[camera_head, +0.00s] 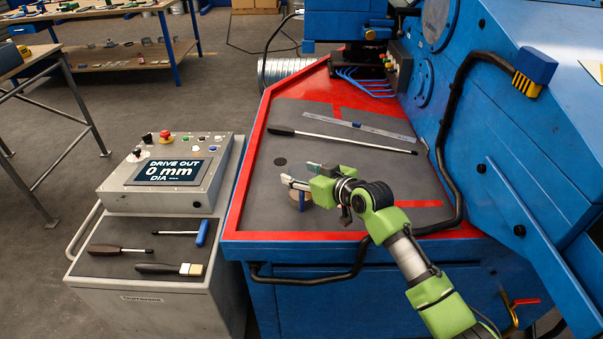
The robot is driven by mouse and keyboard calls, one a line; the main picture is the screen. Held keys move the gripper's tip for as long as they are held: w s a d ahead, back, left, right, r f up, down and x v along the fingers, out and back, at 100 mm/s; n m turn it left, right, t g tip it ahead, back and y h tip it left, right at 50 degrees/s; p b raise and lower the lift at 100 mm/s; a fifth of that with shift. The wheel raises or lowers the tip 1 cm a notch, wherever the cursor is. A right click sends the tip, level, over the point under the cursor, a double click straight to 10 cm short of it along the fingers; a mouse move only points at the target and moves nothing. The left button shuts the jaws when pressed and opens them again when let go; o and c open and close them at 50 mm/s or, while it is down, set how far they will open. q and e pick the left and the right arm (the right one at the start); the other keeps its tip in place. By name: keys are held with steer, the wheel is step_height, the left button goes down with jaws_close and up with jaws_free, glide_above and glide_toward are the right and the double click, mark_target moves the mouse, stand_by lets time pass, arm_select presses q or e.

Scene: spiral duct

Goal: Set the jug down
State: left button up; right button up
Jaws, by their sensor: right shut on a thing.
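My right gripper (292,182) reaches in from the lower right over the dark machine bed (270,205). It is shut on a small tan, rounded thing with a blue strip, which I take to be the jug (309,201). The gripper hides much of the jug from above. I cannot tell whether the jug's base touches the bed. My left gripper is not in view.
A long screwdriver (340,142) and a steel ruler (360,126) lie farther back on the red-edged bed. A blue machine body (510,130) rises at right. At left, a grey cabinet holds a control box (165,175) and hand tools. The bed's front left is clear.

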steer(key=o, duration=1.1)
steer(key=shift+f, duration=0.1)
steer(key=v, duration=1.2)
steer(key=shift+s+f, duration=0.1)
